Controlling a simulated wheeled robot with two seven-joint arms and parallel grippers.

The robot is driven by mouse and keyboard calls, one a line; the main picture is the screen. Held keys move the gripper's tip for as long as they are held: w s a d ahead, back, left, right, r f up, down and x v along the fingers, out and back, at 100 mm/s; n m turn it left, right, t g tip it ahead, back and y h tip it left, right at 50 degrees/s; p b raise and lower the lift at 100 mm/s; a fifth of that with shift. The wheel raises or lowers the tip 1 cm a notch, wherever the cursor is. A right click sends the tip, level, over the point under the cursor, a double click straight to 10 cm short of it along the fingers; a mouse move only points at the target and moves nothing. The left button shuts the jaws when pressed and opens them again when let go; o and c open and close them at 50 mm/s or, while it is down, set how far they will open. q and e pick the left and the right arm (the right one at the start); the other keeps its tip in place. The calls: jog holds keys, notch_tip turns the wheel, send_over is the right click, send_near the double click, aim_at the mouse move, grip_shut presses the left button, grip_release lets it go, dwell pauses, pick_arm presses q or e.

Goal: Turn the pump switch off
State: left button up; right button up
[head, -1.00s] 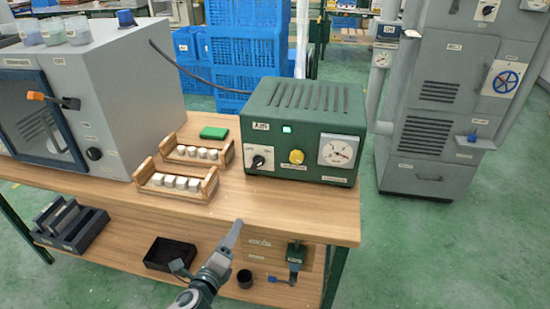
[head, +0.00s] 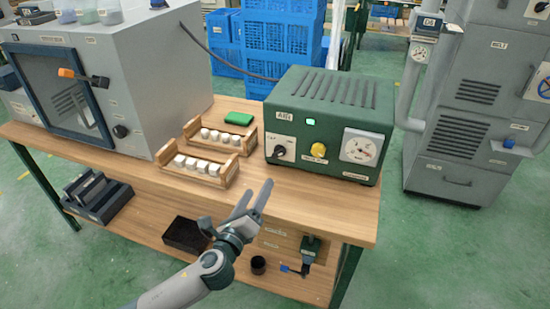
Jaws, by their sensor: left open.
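A green box with a vented top (head: 330,103) stands at the right end of the wooden bench. Its front has a black rotary switch (head: 280,151) on a white plate at the left, a yellow knob (head: 318,150) in the middle and a round gauge (head: 361,147) at the right. A small green lamp (head: 310,122) is lit above them. The labels are too small to read surely, so I cannot tell which control is marked as the pump's. My left gripper (head: 253,190) is open and empty, in front of and below the black switch, apart from it. My right gripper is not in view.
Two wooden racks of white-topped pieces (head: 201,167) stand left of the box, near a green block (head: 238,118). A grey cabinet (head: 150,70) with an orange handle fills the bench's left. The bench top (head: 310,205) before the green box is clear.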

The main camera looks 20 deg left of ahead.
aim_at(276, 156)
pick_arm(q)
jog(key=w, duration=0.4)
jog(key=w+p, duration=0.1)
jog(key=w, duration=0.9)
jog(key=shift+d+p, duration=0.25)
jog(key=shift+p, duration=0.1)
jog(key=shift+w, duration=0.9)
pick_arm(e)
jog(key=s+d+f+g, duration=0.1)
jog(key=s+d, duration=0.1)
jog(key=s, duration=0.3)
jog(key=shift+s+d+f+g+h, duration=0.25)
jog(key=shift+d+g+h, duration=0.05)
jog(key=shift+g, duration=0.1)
pick_arm(q)
jog(key=shift+c, duration=0.3)
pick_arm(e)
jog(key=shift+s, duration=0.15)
